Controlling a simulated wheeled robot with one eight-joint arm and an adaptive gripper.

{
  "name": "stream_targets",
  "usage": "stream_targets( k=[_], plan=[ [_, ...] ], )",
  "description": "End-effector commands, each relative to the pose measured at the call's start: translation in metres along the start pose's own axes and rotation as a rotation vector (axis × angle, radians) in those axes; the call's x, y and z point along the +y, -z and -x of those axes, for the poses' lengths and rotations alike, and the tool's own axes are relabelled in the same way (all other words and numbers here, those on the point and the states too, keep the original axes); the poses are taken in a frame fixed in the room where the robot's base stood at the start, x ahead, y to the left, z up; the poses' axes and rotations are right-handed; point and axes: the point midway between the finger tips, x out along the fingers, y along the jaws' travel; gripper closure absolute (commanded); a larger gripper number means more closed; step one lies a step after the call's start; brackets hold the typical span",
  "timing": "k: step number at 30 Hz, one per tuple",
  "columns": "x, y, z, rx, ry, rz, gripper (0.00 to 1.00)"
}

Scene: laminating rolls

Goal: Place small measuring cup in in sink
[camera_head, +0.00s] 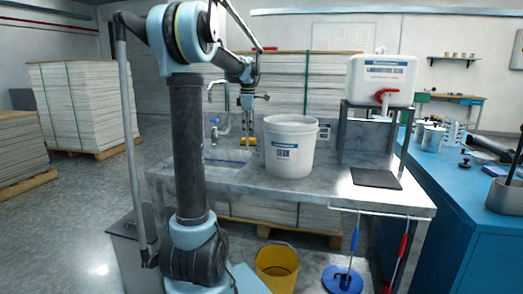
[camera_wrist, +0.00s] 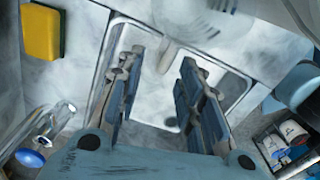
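My gripper (camera_head: 247,108) points down over the sink (camera_head: 228,156) at the left of the grey bench. In the wrist view its two fingers (camera_wrist: 162,62) stand wide apart, above the steel sink (camera_wrist: 232,86). I cannot make the cup out in the head view.
A chrome tap (camera_head: 222,130) with a blue knob stands beside the sink. A yellow sponge (camera_head: 248,141) lies behind it. A large white bucket (camera_head: 289,150) stands right of the sink. A white canister (camera_head: 382,80) sits on a raised stand. A dark mat (camera_head: 375,178) lies on the bench.

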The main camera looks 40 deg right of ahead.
Motion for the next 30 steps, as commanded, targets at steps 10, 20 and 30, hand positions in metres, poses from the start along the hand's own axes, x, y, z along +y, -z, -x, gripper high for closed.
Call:
stream_targets(
  k=[10,20,30],
  plan=[
    [0.0,0.004,-0.025,0.0,0.0,0.001,0.66],
    [-0.001,0.007,-0.061,0.0,0.0,0.0,0.66],
    [-0.001,0.007,-0.062,0.0,0.0,0.0,0.84]
  ],
)
